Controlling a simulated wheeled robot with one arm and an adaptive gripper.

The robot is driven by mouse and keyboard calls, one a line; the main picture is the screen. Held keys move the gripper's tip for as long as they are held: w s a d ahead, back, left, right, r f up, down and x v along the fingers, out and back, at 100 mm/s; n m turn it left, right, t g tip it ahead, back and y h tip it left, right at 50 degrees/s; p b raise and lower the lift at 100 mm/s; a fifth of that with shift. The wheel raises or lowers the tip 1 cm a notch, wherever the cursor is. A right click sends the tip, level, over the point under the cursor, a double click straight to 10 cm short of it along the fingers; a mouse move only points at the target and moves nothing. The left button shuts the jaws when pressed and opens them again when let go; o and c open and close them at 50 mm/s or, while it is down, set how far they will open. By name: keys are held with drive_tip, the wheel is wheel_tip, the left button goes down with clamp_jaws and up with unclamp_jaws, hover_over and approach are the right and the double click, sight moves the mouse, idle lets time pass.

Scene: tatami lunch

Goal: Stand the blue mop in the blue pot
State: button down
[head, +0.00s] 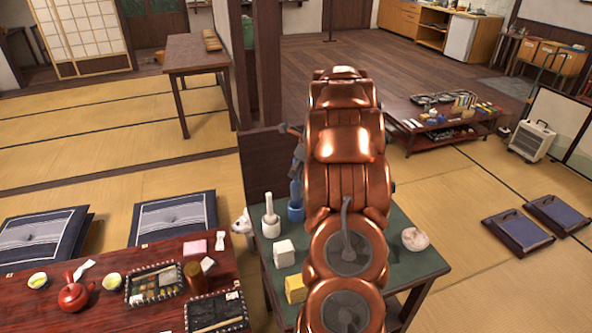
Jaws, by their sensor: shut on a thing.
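The blue mop (296,188) is upright at the left side of my copper arm, with its lower part at the mouth of the blue pot (295,212). I cannot tell whether its end rests inside the pot or hangs just above it. The blue pot stands on the green-topped table, close to my arm. My gripper (297,172) is a small dark shape at the left edge of my arm, above the pot. It is shut on the blue mop's upper part; its fingertips are hard to make out.
On the green table (420,248) are a white pot with an upright white handle (270,222), a white block (284,252), a yellow block (295,288) and a pale bowl (415,239). A red-brown table (60,255) holding a teapot (75,292) is at left. My arm hides the green table's middle.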

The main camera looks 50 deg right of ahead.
sight(296, 188)
drive_tip(key=shift+f, duration=3)
drive_tip(key=c, duration=1)
unclamp_jaws()
drive_tip(key=shift+c, duration=0.2)
drive_tip(key=v, duration=1.2)
